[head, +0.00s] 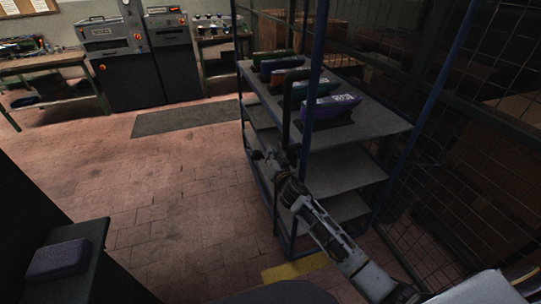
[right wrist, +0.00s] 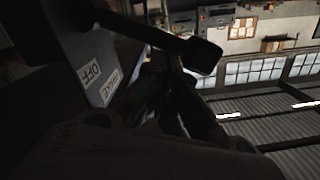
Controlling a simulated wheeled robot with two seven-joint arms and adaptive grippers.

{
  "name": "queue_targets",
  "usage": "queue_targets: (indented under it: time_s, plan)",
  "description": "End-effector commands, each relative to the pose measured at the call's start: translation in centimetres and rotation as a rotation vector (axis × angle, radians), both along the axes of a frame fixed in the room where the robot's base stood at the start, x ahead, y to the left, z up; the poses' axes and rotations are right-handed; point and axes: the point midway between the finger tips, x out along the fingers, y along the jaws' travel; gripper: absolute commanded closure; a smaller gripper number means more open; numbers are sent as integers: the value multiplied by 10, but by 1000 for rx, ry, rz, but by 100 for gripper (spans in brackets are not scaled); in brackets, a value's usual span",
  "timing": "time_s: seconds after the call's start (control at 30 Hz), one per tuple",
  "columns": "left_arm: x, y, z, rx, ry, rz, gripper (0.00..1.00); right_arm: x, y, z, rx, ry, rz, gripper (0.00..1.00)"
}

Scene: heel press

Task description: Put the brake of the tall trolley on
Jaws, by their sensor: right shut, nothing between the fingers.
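The tall trolley (head: 345,130) has a blue frame and grey shelves and stands right of centre in the head view. A dark bent tube (head: 287,105) rises at its near left side. My right gripper (head: 263,158) is shut and empty beside the trolley's left side, below the top shelf. In the right wrist view a blue-grey panel carries an OFF label (right wrist: 90,73) and a BRAKE label (right wrist: 110,86). A dark bar with a rounded end (right wrist: 200,55) crosses in front of my dark fingers (right wrist: 172,95); I cannot tell whether they touch. My left gripper is out of view.
Several coloured objects (head: 330,107) lie on the trolley's top shelf. A mesh fence (head: 455,165) stands close on the right. A purple block (head: 58,260) rests on a dark surface at lower left. The tiled floor (head: 170,195) left of the trolley is clear, with a dark mat (head: 185,118) beyond.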

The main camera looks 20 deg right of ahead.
Motion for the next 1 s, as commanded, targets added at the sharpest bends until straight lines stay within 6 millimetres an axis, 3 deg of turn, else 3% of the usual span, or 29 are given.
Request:
queue_targets:
  time_s: [0.57,0.77,1.0]
  plan:
    - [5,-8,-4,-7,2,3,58,-1,10,-14,-130,1,0,100]
    - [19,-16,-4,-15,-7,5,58,-1,17,-22,-245,-3,0,100]
    - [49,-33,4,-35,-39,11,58,-2,23,-33,-390,-8,0,100]
